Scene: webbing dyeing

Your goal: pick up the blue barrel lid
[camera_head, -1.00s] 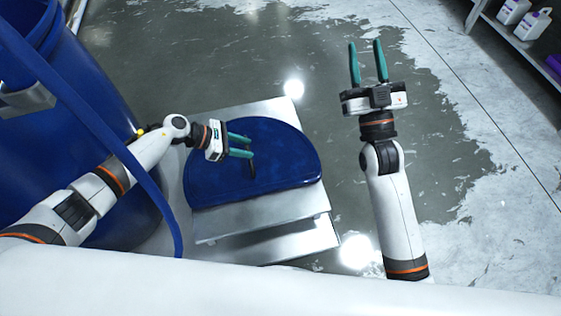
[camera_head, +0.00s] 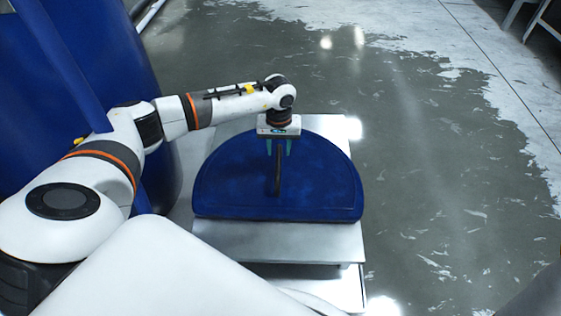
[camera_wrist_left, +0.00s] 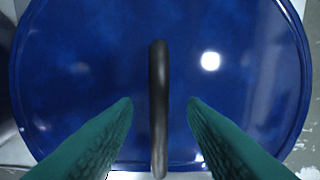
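The blue barrel lid (camera_head: 320,180) is a half-round, dark blue plate lying flat on a metal step stand. A thin dark handle (camera_head: 278,172) rises from its middle. My left gripper (camera_head: 278,148) points down over the lid at the handle. In the left wrist view the lid (camera_wrist_left: 80,70) fills most of the picture. The handle (camera_wrist_left: 158,100) stands between the two green fingers of my left gripper (camera_wrist_left: 160,112), with a gap on both sides, so the gripper is open. My right gripper is not in view.
The metal step stand (camera_head: 300,241) carries the lid. Large blue barrels (camera_head: 60,60) stand at the left, close to my left arm. The wet grey floor (camera_head: 430,160) to the right is clear. Part of a shelf frame (camera_head: 535,20) shows at the top right.

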